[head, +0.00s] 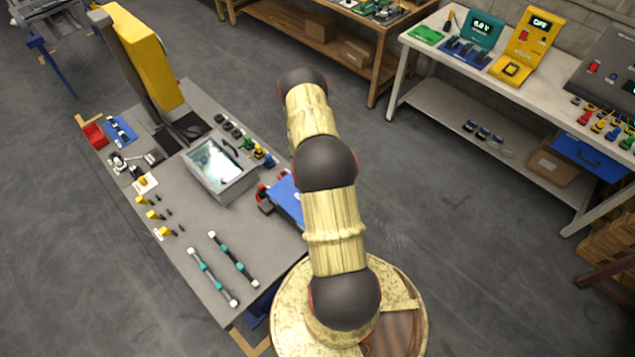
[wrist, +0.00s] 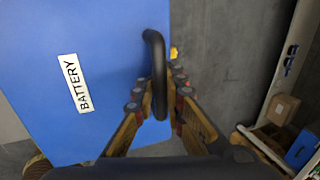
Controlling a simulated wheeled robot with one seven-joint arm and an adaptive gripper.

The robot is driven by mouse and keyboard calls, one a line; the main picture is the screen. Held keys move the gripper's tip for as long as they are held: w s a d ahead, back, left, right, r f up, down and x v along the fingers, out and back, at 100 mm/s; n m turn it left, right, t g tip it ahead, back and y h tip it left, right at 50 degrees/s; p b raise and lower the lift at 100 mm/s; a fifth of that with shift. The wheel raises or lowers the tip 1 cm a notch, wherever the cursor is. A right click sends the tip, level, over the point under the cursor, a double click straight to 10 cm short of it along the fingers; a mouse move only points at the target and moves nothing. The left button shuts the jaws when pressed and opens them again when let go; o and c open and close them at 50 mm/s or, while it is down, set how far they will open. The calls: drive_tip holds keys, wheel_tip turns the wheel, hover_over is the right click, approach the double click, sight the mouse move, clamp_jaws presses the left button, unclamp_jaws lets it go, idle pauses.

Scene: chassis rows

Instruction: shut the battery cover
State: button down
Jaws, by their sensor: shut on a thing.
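The battery cover (wrist: 60,35) is a flat blue panel with a white "BATTERY" label (wrist: 76,84), and it fills the left of the wrist view. A black bar handle (wrist: 156,55) stands along its right edge. My gripper (wrist: 160,88) is shut on this handle, with a finger on each side. In the head view a blue panel, apparently the same cover (head: 287,200), shows at the right edge of the grey chassis bench (head: 200,255). My arm hides much of it and all of my gripper there. I cannot tell its exact opening angle.
The bench carries a lit screen box (head: 218,168), a tall yellow panel (head: 150,58), two teal-banded bars (head: 234,260) and several small parts. A white workbench (head: 440,60) with instruments stands at the right. Grey floor lies open between the benches.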

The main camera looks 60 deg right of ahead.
drive_tip(key=c, duration=1.9)
unclamp_jaws()
drive_tip(key=v, duration=1.2)
drive_tip(key=shift+w+a, duration=0.1)
